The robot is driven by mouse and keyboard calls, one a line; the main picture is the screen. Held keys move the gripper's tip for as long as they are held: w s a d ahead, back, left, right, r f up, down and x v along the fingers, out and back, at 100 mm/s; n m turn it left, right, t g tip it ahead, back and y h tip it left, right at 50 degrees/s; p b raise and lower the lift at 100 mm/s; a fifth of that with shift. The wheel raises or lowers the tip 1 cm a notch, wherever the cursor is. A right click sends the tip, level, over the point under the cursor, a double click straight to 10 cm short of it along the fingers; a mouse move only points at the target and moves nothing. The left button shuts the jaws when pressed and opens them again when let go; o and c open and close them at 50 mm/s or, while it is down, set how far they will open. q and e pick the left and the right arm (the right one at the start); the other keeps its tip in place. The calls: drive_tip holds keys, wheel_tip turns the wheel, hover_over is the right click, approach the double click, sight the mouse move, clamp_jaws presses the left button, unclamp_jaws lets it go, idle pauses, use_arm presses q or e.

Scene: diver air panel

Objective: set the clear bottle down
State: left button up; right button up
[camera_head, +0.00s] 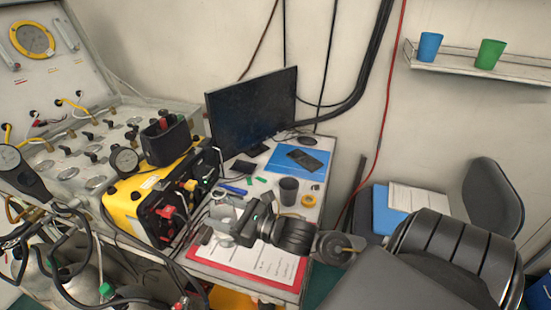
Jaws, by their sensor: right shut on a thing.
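My right gripper (218,225) reaches in from the right over the front of the small table. Its jaws are shut on the clear bottle (223,212), which is pale and see-through and shows only in small part between the fingers. The bottle is above or close to a red clipboard with white paper (262,262). I cannot tell whether its base touches anything. My left gripper is not in view.
A yellow and black unit (130,203) stands just left of the gripper. A dark cup (288,190), a yellow tape roll (308,200), a blue folder (284,157) and a monitor (252,110) stand behind. Hoses and cylinders crowd the lower left.

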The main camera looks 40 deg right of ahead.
drive_tip(key=w+d+r+m+h+p, duration=0.1)
drive_tip(key=w+d+m+h, duration=0.4)
drive_tip(key=d, duration=0.7)
drive_tip(key=w+d+r+m+h, duration=0.1)
drive_tip(key=w+d+m+h, duration=0.2)
drive_tip(key=w+d+h, duration=0.7)
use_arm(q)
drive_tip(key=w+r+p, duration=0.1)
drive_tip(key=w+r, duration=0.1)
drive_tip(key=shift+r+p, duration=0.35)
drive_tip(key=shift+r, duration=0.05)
use_arm(e)
wheel_tip(320, 180, down, 10)
drive_tip(key=s+d+y, duration=0.2)
drive_tip(key=shift+s+d+t, duration=0.15)
drive_tip(key=shift+s+t, duration=0.15)
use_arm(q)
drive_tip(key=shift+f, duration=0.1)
use_arm(e)
drive_tip(key=shift+f, duration=0.25)
drive_tip(key=o, duration=1.1)
